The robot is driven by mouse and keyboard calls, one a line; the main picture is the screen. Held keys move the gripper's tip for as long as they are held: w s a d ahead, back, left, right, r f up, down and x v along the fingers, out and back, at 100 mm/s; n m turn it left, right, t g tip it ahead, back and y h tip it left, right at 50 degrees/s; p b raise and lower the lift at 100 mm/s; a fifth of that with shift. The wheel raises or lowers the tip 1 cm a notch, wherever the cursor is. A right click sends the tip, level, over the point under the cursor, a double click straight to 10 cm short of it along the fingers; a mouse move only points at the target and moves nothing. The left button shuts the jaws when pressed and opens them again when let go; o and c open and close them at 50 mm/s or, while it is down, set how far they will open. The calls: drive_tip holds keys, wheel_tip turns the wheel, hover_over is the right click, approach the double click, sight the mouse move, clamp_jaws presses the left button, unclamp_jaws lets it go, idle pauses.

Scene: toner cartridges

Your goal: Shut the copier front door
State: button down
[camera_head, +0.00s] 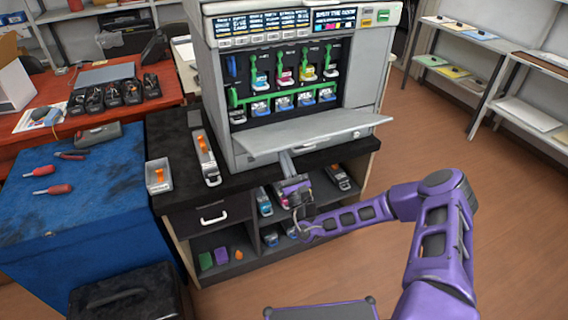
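The copier (217,85) stands on a dark cabinet in the middle of the view. Its front door (315,132) is open, folded down and sticking out roughly level from the lower edge of the opening. Inside, several toner cartridges (283,75) with coloured labels and a green bar (285,99) show. The display above reads "SHUT THE DOOR". My gripper (287,164) is at the end of my purple arm, below the door's front edge and left of its middle. Its tip reaches up close to the door's underside; I cannot tell whether it touches. Its finger opening is too small to judge.
The cabinet (222,213) has a drawer and shelves with small cartridges. Two grey trays with orange-marked items (158,176) lie left of the copier. A blue bench (80,220) with red-handled screwdrivers is at left. Wooden floor is open at right, before the shelf racks (475,42).

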sight(279, 138)
drive_tip(key=shift+r, duration=0.1)
drive_tip(key=w+r, duration=0.1)
drive_tip(key=r, duration=0.3)
drive_tip(key=w+a+r, duration=0.1)
drive_tip(key=shift+w+r, duration=0.3)
drive_tip(key=shift+r, duration=0.1)
drive_tip(key=shift+d, duration=0.1)
drive_tip(key=shift+w+a+r, duration=0.2)
drive_tip(key=shift+w+r, duration=0.5)
drive_tip(key=shift+r, duration=0.05)
drive_tip(key=shift+w+a+r, duration=0.25)
drive_tip(key=shift+w+r, duration=0.45)
drive_tip(key=shift+r, duration=0.05)
drive_tip(key=shift+w+a+r, duration=0.2)
drive_tip(key=shift+w+r, duration=0.5)
drive_tip(key=shift+r, duration=0.05)
drive_tip(key=x, duration=0.6)
drive_tip(key=shift+w, duration=0.2)
drive_tip(key=shift+w+a, duration=0.1)
drive_tip(key=shift+a, duration=0.05)
